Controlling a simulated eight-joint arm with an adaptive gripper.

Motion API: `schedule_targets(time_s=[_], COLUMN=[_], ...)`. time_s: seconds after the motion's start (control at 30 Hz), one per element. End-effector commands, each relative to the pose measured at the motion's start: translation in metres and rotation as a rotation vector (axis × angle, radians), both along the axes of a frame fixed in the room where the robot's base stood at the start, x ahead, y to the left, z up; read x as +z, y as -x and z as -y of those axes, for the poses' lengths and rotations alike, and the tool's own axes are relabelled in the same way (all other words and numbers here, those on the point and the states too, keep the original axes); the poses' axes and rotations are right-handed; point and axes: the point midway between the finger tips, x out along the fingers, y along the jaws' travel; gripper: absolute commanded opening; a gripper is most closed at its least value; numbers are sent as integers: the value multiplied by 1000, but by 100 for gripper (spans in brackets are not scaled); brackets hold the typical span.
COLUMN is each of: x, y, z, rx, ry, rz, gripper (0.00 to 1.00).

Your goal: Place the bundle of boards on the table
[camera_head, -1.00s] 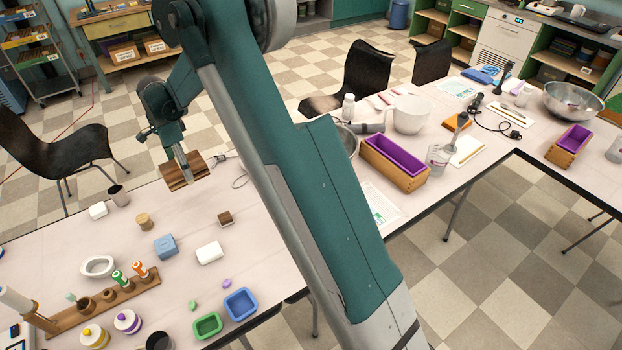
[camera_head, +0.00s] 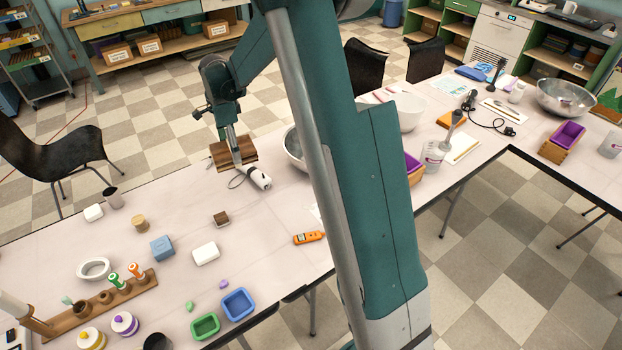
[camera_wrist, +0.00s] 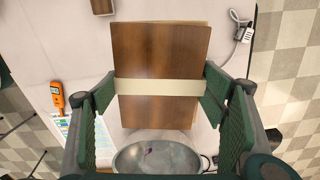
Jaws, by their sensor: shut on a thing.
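The bundle of boards (camera_head: 222,154) is a stack of brown wooden boards with a pale band around its middle. My gripper (camera_head: 238,158) is shut on it, near the back edge of the table (camera_head: 190,190). In the wrist view the bundle (camera_wrist: 165,55) sits between the two green fingers of my gripper (camera_wrist: 160,90), which press on its sides at the band. I cannot tell whether the bundle touches the table top or hangs just above it.
A white corded device (camera_head: 258,178) lies right beside the bundle. A metal bowl (camera_wrist: 157,158) is close by, partly behind my arm in the head view. An orange meter (camera_head: 309,238), a small brown block (camera_head: 221,219) and a white soap bar (camera_head: 206,253) lie nearer the front.

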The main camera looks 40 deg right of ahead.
Motion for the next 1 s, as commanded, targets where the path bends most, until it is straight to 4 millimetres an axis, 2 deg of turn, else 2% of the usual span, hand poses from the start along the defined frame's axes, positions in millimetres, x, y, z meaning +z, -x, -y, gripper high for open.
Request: schedule_targets(time_s=[0.03, 0.1, 0.4, 0.7, 1.0], x=[1, 1, 2, 2, 1], y=[8, 18, 66, 121, 182], z=[15, 34, 108, 172, 227], rx=[-20, -44, -147, -250, -354], ry=[0, 0, 0, 0, 0], rz=[0, 0, 0, 0, 1], gripper=[49, 49, 49, 49, 49])
